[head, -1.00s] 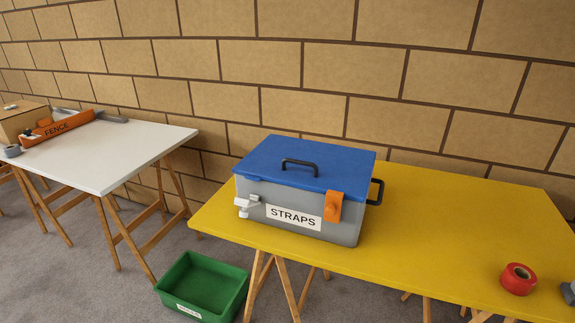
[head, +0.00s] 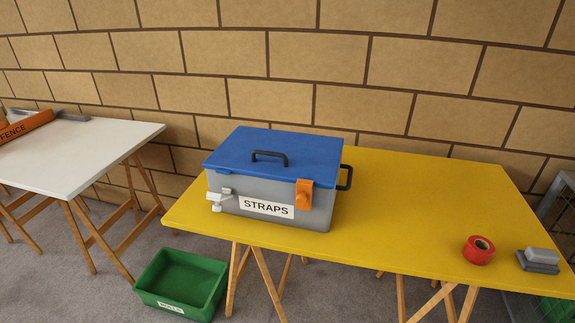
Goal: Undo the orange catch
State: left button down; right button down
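The orange catch (head: 304,194) sits on the front of a grey box (head: 323,214) labelled STRAPS, near its right corner. It lies flat against the front, its top at the rim of the blue lid (head: 270,146). The lid is down and has a black handle on top. A white catch (head: 219,198) is on the left of the front, and its lower part sticks out from the box. The box stands on the yellow table (head: 400,220). Neither of my grippers is in view.
A red tape roll (head: 479,250) and grey blocks (head: 538,261) lie at the table's right. A green bin (head: 182,284) is on the floor. A white table (head: 70,160) with an orange FENCE item (head: 22,129) stands left. The table's middle is clear.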

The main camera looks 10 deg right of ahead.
aim_at(304, 188)
jog(key=u, duration=3)
jog(key=k, duration=1)
jog(key=z, duration=1.95)
